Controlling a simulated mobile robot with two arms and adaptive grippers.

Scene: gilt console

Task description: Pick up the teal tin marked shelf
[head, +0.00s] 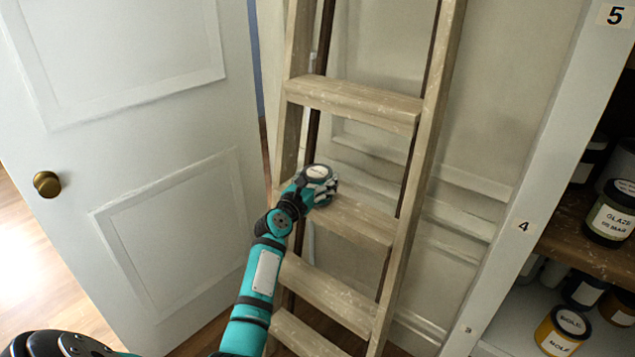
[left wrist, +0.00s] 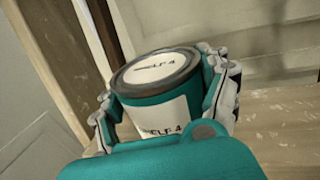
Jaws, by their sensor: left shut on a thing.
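The teal tin (left wrist: 150,112) shows in the left wrist view with a white lid and a white label. The label reads "SHELF 4" in part. My left gripper (head: 321,187) is shut on it, with a finger on each side of the tin. In the head view only the tin's pale, dark-rimmed lid (head: 318,171) shows clearly; its body is mostly hidden by the gripper. The tin is at a rung (head: 350,214) of the wooden ladder. I cannot tell whether it touches the rung. My right gripper is not in view.
The ladder (head: 352,103) leans before a panelled wall. A white door (head: 130,120) with a brass knob (head: 46,184) stands at left. At right, a cupboard with numbered shelves (head: 575,235) holds several tins and jars, including a yellow tin (head: 562,333) and a glaze jar (head: 610,217).

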